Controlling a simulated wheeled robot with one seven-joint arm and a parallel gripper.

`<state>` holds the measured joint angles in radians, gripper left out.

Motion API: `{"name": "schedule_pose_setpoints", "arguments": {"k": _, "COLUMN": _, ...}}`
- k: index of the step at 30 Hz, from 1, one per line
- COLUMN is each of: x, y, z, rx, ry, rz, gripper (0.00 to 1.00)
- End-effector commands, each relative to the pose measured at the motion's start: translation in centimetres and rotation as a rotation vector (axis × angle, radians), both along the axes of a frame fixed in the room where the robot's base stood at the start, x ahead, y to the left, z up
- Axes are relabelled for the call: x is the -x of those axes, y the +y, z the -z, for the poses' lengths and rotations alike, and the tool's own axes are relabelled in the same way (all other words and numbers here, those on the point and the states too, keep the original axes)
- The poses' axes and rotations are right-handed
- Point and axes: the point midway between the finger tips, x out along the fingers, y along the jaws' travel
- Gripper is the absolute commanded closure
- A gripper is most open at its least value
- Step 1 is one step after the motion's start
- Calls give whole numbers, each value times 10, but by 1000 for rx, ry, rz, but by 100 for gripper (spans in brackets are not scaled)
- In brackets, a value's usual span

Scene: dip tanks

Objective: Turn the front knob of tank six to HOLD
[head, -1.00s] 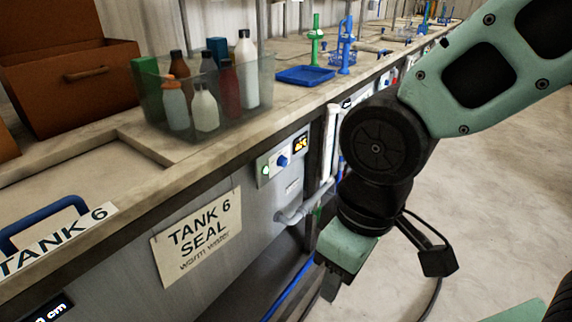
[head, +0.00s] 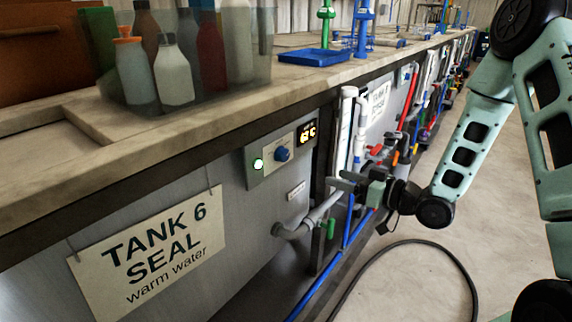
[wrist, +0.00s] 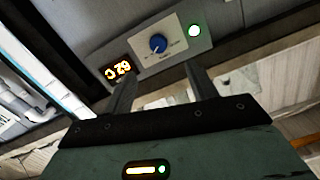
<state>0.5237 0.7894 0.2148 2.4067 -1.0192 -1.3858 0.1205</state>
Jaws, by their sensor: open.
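The blue front knob (head: 282,154) of tank six sits on a pale control panel on the tank's front. It also shows in the wrist view (wrist: 158,44), ahead of the fingertips, on a small white dial plate. Its marks are too small to read. The sign "TANK 6 SEAL" (head: 150,254) hangs to the left, below the panel. My gripper (head: 342,180) is open and empty, to the right of the knob and somewhat lower in the head view. In the wrist view its two fingers (wrist: 160,72) stand apart, and nothing shows between them touching the knob.
A lit green button or lamp (head: 258,164) and an orange display (head: 307,133) flank the knob. Grey pipe (head: 310,218) and white vertical pipes (head: 345,130) stand close to my gripper. A bottle bin (head: 190,60) rests on the counter (head: 230,105) above. The floor at right is clear except for a black hose (head: 452,262).

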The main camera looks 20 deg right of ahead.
Motion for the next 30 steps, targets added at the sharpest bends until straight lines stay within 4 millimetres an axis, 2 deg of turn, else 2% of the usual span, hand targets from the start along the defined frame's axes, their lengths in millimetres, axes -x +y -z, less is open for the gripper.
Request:
{"name": "schedule_pose_setpoints", "arguments": {"k": 1, "x": 2, "y": -7, "z": 6, "rx": -30, "ry": -17, "rz": 6, "gripper": 43}}
{"name": "schedule_pose_setpoints", "arguments": {"k": 3, "x": 3, "y": -10, "z": 5, "rx": -58, "ry": -35, "rz": 7, "gripper": 43}}
{"name": "schedule_pose_setpoints", "arguments": {"k": 8, "x": -3, "y": -6, "z": 1, "rx": -70, "ry": -48, "rz": 4, "gripper": 43}}
{"name": "schedule_pose_setpoints", "arguments": {"k": 30, "x": -115, "y": 82, "z": 1, "rx": -67, "ry": -46, "rz": 5, "gripper": 43}}
